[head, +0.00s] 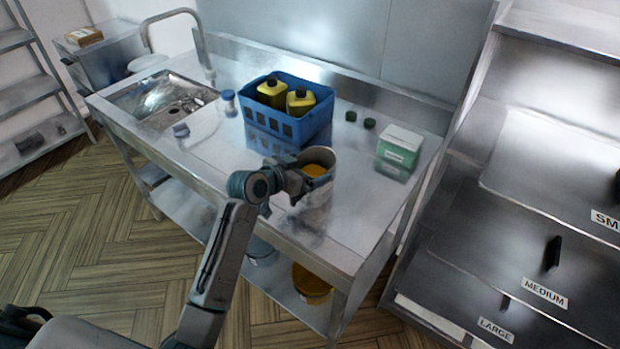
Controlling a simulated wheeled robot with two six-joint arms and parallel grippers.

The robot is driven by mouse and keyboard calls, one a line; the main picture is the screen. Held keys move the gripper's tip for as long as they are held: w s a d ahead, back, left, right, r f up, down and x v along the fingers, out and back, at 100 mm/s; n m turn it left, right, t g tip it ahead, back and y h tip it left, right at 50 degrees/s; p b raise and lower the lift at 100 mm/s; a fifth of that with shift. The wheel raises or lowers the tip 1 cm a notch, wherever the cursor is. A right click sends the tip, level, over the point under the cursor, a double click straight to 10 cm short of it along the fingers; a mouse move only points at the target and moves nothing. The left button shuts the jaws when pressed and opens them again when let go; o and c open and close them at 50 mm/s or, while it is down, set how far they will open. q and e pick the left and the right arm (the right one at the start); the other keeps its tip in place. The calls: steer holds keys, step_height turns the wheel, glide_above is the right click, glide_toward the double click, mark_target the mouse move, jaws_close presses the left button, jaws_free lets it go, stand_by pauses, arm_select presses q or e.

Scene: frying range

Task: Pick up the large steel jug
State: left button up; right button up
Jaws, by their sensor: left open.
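A steel jug (320,157) stands near the front edge of the steel worktop, right of the middle of the head view. Its round mouth is open and something orange-yellow shows inside. My left gripper (299,186) is open at the jug's left front side and hides part of its wall. I cannot tell whether the fingers touch the jug or sit around a handle. My right gripper is not in view.
A blue crate (261,138) with yellow bottles (271,93) stands behind the jug. A sink (150,100) is at left. Buckets, one yellow (311,283), stand on the lower shelf.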

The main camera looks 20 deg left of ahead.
arm_select(q)
steer(key=shift+x, duration=1.2)
steer(key=c, duration=1.6)
steer(key=shift+c, duration=0.5)
steer(key=shift+r, duration=0.1)
